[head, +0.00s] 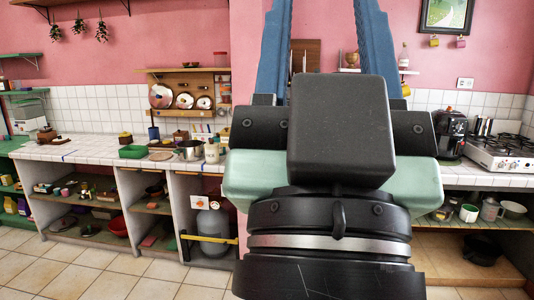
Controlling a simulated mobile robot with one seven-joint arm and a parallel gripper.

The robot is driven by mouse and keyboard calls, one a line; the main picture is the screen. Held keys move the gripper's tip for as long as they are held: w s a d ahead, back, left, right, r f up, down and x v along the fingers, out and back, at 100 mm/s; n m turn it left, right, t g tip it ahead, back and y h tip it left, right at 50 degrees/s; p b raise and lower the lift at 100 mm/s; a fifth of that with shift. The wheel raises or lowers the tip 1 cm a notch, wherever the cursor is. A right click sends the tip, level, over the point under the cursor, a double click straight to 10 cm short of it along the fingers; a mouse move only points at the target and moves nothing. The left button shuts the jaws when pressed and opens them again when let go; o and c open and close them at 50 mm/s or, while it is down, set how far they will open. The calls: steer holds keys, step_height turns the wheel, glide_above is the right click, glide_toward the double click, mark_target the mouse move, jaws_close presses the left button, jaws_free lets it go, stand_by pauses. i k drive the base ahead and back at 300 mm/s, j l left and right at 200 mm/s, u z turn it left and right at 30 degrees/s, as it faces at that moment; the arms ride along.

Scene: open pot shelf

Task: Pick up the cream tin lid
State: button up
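I cannot pick out the cream tin lid for certain in the head view. A small cream-coloured container (212,153) stands on the tiled counter beside a steel pot (190,150), left of my gripper; I cannot tell whether it is the tin or has a lid. My gripper (322,25) fills the middle of the view, pointing up and away. Its two blue fingers stand wide apart with only the wall and wall items showing behind the gap. The fingertips are cut off by the top edge. My gripper and wrist hide the middle of the counter.
The left counter (85,149) has open shelves below with pots and bowls. A gas cylinder (212,228) stands under it behind a yellow bar. At right are a gas stove (497,153), a coffee machine (452,135) and a lower shelf with containers. The tiled floor (90,275) at left is clear.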

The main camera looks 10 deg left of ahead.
mark_target(211, 145)
steer(key=i+j+u, duration=0.15)
steer(key=i+j, duration=0.15)
steer(key=i, duration=0.5)
steer(key=i+j+u, duration=0.2)
steer(key=i, duration=0.6)
steer(key=i+j+u, duration=0.15)
steer(key=i, duration=0.65)
